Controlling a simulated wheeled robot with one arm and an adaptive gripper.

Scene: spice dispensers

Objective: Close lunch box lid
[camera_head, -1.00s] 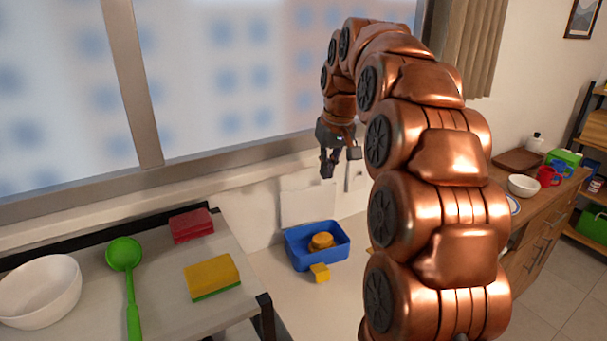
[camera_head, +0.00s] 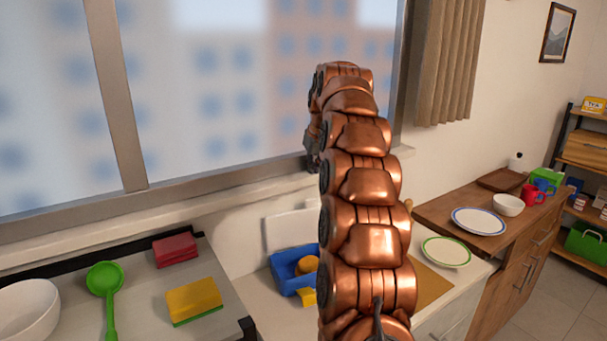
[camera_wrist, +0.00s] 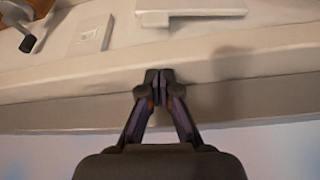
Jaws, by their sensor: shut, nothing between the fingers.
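The lunch box looks to be the blue box (camera_head: 284,283) on the white counter, left of my arm, which hides its right side. A round yellow-orange thing (camera_head: 306,265) is inside it, and a yellow block (camera_head: 306,298) shows at its front. A pale upright panel (camera_head: 290,232) stands behind the box; it may be the open lid, but I cannot tell if it is joined. My gripper (camera_wrist: 158,77) is shut and empty in the wrist view, in front of the window ledge. In the head view my gripper (camera_head: 312,158) is mostly hidden behind my arm, above and behind the box.
At left a grey surface holds a white bowl (camera_head: 28,308), a green ladle (camera_head: 105,280), a red sponge (camera_head: 175,250) and a yellow-green sponge (camera_head: 194,300). At right are a green-rimmed plate (camera_head: 446,252), a blue-rimmed plate (camera_head: 479,221) and a wooden counter (camera_head: 438,211). The window ledge (camera_head: 130,215) runs behind.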

